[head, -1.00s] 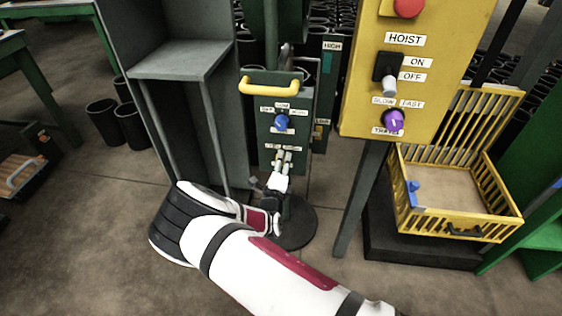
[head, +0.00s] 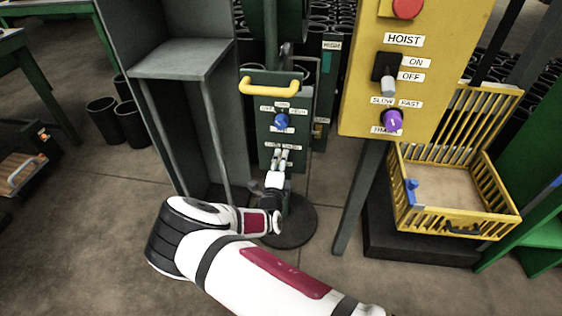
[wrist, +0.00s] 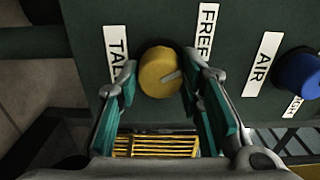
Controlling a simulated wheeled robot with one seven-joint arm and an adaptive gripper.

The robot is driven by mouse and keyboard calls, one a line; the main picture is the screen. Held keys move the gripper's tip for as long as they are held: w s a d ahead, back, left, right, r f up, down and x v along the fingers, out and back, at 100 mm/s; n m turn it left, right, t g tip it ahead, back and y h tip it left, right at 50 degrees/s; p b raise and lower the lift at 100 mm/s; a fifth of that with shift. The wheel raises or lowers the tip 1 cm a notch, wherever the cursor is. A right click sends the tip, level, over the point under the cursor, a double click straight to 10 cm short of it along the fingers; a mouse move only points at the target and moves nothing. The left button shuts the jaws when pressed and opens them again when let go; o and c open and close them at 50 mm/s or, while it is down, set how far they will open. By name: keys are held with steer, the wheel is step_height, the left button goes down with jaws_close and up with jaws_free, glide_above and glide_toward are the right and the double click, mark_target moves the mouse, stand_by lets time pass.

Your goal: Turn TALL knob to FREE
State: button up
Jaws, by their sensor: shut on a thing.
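The yellow knob (wrist: 156,72) shows in the wrist view on a dark green panel (wrist: 165,22). A TALL label (wrist: 116,55) is on its left and a FREE label (wrist: 207,30) on its upper right. A grey mark on the knob's face points right and slightly up, to the FREE side. My gripper (wrist: 161,66) has a finger on each side of the knob and is shut on it. In the head view my gripper (head: 281,160) is at the lower part of the green panel (head: 298,100) and hides the knob.
A blue knob (head: 281,121) sits above on the same panel, under a yellow handle (head: 268,87). To the right stands the yellow HOIST box (head: 360,100) with a purple knob (head: 392,121). A yellow crate (head: 460,225) is farther right, a grey cabinet (head: 180,62) left.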

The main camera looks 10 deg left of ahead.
steer(key=o, duration=1.2)
steer(key=shift+c, duration=0.2)
steer(key=shift+s, duration=0.1)
steer(key=s, duration=1.1)
steer(key=shift+s+a, duration=0.2)
steer(key=shift+s, duration=0.2)
